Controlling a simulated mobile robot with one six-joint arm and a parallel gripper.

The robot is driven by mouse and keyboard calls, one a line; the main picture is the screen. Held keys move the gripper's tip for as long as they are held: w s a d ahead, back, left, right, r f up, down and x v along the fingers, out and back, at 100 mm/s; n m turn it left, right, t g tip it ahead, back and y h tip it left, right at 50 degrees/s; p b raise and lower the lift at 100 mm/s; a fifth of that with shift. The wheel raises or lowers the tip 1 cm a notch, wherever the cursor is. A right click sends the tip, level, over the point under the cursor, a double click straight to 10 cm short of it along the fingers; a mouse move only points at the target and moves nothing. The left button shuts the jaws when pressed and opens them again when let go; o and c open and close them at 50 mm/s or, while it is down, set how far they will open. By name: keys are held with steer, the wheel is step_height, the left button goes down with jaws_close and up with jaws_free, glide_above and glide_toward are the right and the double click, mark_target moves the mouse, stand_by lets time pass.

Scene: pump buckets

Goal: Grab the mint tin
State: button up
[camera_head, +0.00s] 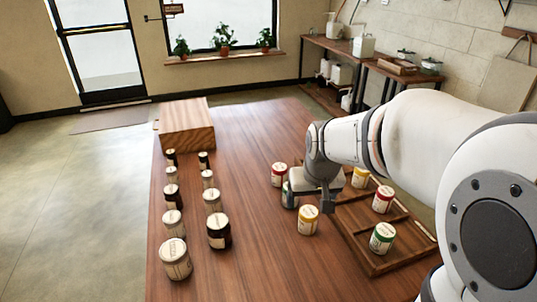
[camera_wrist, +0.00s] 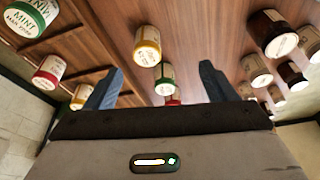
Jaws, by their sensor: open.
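A green-banded tin (camera_head: 382,238) whose label reads MINT in the wrist view (camera_wrist: 32,16) stands upright in the wooden tray. A second green-banded tin (camera_head: 289,200) stands on the table, partly hidden by my gripper (camera_head: 308,198); its label is too small to read. In the wrist view this second tin (camera_wrist: 165,80) appears between the two open fingers of my gripper (camera_wrist: 160,72). I cannot tell whether the fingers reach down beside it. My gripper is open and holds nothing.
A yellow-banded tin (camera_head: 308,221) and a red-banded tin (camera_head: 279,174) stand either side of the second green tin. The wooden tray (camera_head: 413,250) also holds a red tin (camera_head: 382,199) and a yellow tin (camera_head: 360,177). Several jars stand left; a wooden box (camera_head: 187,127) is at the back.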

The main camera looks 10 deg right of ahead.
steer(key=shift+t, duration=0.6)
steer(key=w+f, duration=0.6)
steer(key=w, duration=0.1)
steer(key=w+f+b, duration=0.1)
steer(key=w+f, duration=0.4)
steer(key=w, duration=0.2)
steer(key=w+f+b, duration=0.1)
steer(key=w+f, duration=0.5)
steer(key=w, duration=0.1)
steer(key=shift+a+f, duration=0.1)
steer(key=shift+f, duration=0.25)
steer(key=shift+c, duration=0.5)
steer(key=c, duration=1)
